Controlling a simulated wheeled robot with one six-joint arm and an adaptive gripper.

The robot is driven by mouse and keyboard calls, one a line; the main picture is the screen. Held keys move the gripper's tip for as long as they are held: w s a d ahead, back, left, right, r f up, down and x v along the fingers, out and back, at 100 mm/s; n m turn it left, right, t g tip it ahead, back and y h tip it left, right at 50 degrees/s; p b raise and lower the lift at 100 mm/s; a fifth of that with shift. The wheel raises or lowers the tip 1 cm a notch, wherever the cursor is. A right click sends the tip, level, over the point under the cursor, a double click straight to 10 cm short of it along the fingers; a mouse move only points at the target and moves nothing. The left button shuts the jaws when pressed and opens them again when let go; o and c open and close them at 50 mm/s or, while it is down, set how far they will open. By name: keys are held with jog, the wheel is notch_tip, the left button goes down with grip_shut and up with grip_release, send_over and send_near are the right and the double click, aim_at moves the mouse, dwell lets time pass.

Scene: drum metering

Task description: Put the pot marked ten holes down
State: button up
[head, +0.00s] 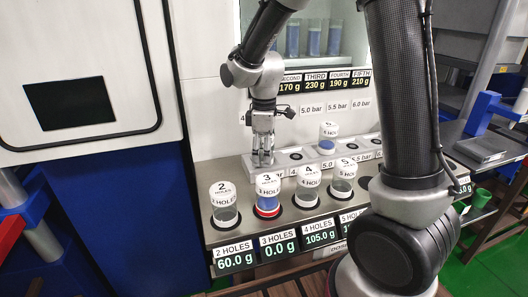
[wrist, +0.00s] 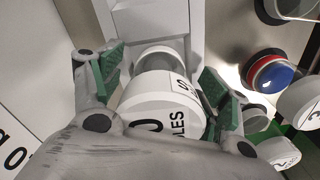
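A pot with a white lid (wrist: 158,108) is between the fingers of my gripper (wrist: 162,75) in the wrist view. The readable part of its lid shows a "0" and "LES"; the rest is hidden by my gripper. The fingers, with green pads, stand one on each side of this pot, and small gaps seem to show beside it. In the head view my gripper (head: 263,157) points down at the left end of the back rail (head: 292,172), behind the 3 holes pot. The pot between the fingers is hard to make out there.
Pots marked 2 (head: 224,212), 3 (head: 267,203), 4 (head: 308,194) and 5 (head: 342,184) stand along the front row, above lit displays. The 3 holes pot has red and blue on it. Another pot (head: 327,140) stands on the back rail to the right.

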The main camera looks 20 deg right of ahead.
notch_tip(320, 180, up, 11)
jog(key=shift+r, duration=0.6)
jog(key=shift+s+d+r, duration=0.1)
jog(key=shift+d, duration=0.05)
jog(key=s+d+r+m+t, duration=0.1)
jog(key=s+d+m+t, duration=0.1)
jog(key=s+d+m, duration=0.4)
jog(key=s+d+r+m+t, duration=0.1)
jog(key=s+d+m, duration=0.5)
jog(key=s, duration=0.9)
jog(key=d+t, duration=0.1)
jog(key=d, duration=0.1)
jog(key=shift+s+d+r+m, duration=0.3)
jog(key=shift+s+r+m, duration=0.1)
jog(key=shift+s, duration=0.1)
